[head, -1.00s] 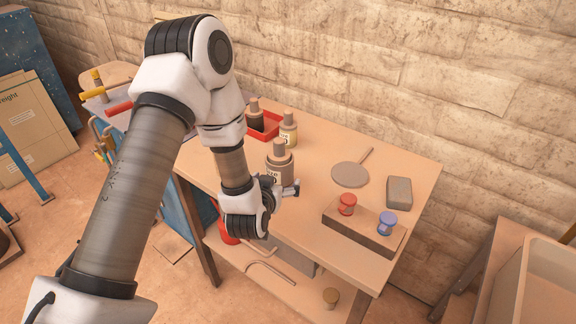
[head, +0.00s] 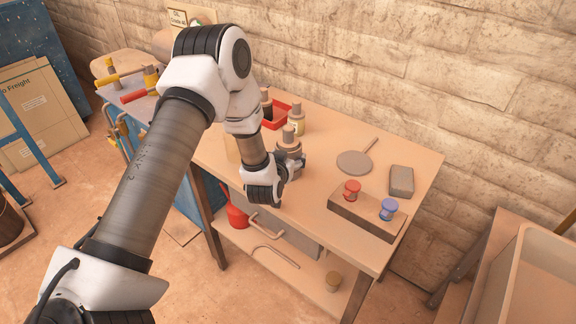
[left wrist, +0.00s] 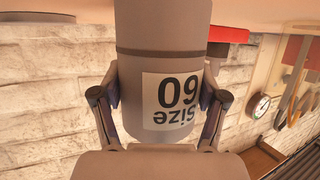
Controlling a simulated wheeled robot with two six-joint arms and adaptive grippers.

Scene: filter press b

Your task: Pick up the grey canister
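The grey canister (head: 290,151) stands upright on the workbench, with a narrower neck and cap on top. My right gripper is not in view.
Two bottles, one yellowish (head: 297,120), and a red tray (head: 285,117) stand just behind the canister. A round paddle (head: 353,162), a grey block (head: 401,181) and a dark block (head: 365,213) holding a red and a blue item lie to the right.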

